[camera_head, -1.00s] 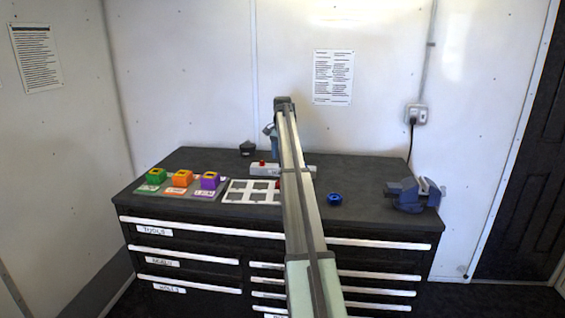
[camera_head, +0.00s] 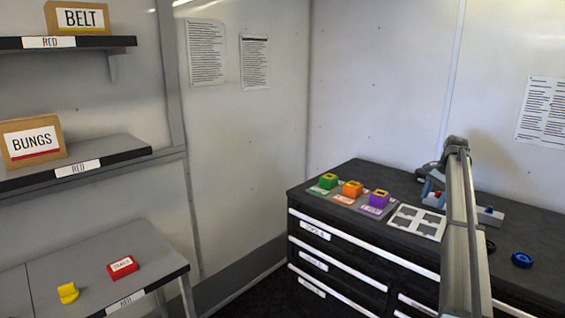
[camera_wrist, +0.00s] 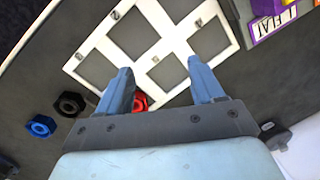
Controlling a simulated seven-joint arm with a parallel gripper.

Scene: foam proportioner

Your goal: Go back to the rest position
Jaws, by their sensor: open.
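My gripper (camera_wrist: 162,78) is open in the wrist view, its two blue fingers apart with nothing held between them. It points down over the bench, beside a white frame with square openings (camera_wrist: 180,40). A small red part (camera_wrist: 141,103) shows beyond the fingers, near the frame's edge. In the head view my arm crosses the right side and hides part of the gripper; a blue piece of it (camera_head: 434,181) shows left of the arm, above the bench top (camera_head: 345,172).
Green (camera_head: 328,181), orange (camera_head: 352,189) and purple (camera_head: 379,199) blocks stand on labelled plates. A blue ring (camera_head: 522,260) lies right of my arm. Left are shelves with a BELT box (camera_head: 78,18), a BUNGS box (camera_head: 33,141), and a yellow piece (camera_head: 68,293) beside a red box (camera_head: 122,267).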

